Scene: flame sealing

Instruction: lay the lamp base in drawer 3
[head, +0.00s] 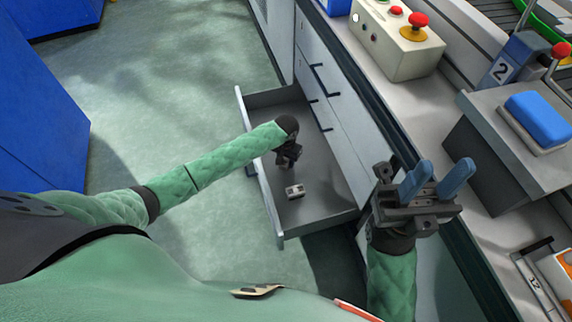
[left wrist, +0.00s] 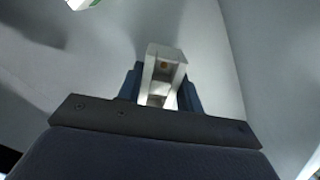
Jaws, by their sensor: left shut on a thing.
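My left gripper (head: 284,162) reaches down inside an open drawer (head: 330,193), whose number I cannot read. In the left wrist view the gripper (left wrist: 160,98) is shut on a small pale metallic piece with a brass-coloured spot, which looks like the lamp base (left wrist: 165,58).
Closed drawer fronts with dark handles (head: 328,80) stand behind. On the bench are a box with a red button (head: 408,40) and a blue-topped block (head: 537,118). The drawer's near end is clear.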

